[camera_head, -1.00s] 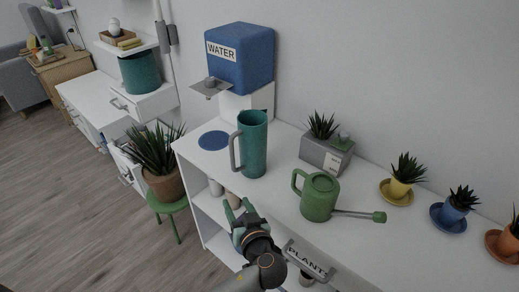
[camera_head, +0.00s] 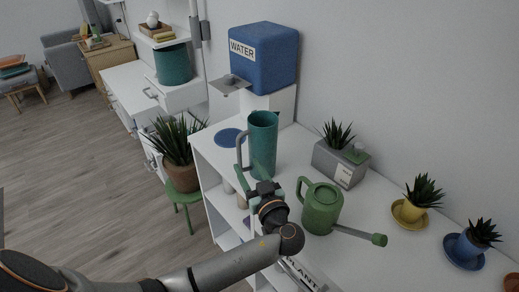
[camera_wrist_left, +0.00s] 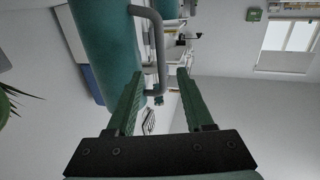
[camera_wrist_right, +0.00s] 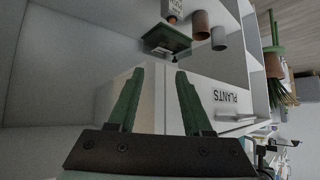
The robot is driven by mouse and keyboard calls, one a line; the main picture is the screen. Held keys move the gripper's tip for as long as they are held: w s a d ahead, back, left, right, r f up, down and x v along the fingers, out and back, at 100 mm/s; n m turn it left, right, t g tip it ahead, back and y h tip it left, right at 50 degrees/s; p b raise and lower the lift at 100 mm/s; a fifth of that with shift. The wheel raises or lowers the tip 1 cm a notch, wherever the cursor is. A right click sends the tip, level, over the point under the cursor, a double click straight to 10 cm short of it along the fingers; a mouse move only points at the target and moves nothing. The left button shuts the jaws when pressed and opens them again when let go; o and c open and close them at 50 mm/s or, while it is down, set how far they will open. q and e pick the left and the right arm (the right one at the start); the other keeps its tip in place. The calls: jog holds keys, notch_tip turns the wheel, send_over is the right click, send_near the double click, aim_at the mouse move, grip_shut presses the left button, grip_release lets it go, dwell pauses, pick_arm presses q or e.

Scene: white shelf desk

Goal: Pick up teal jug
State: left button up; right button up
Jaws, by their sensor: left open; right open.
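The teal jug (camera_head: 263,150) stands upright on the white desk top, its grey handle (camera_head: 239,152) facing left. My left gripper (camera_head: 262,184) is open and empty, close in front of the jug's lower part. In the left wrist view the jug (camera_wrist_left: 112,45) fills the upper left, and its handle (camera_wrist_left: 158,45) reaches down into the gap between the open fingers (camera_wrist_left: 160,74). I cannot tell whether a finger touches the jug. My right gripper (camera_wrist_right: 154,70) shows only in its own wrist view, open and empty, facing the desk's shelves.
A green watering can (camera_head: 321,208) stands right of the jug, its spout pointing right. A blue water dispenser (camera_head: 264,60) stands behind, and a blue disc (camera_head: 228,137) lies left. A grey planter (camera_head: 340,163) and potted plants stand to the right. The right wrist view shows a "PLANTS" drawer (camera_wrist_right: 231,98).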

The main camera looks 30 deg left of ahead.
aim_at(240, 153)
pick_arm(q)
jog(key=x, duration=0.3)
jog(key=p+x, duration=0.1)
jog(key=x, duration=0.2)
jog(key=shift+w+a+r, duration=0.2)
jog(key=shift+a+r, duration=0.05)
jog(key=shift+a, duration=0.1)
grip_shut()
dwell(1.0)
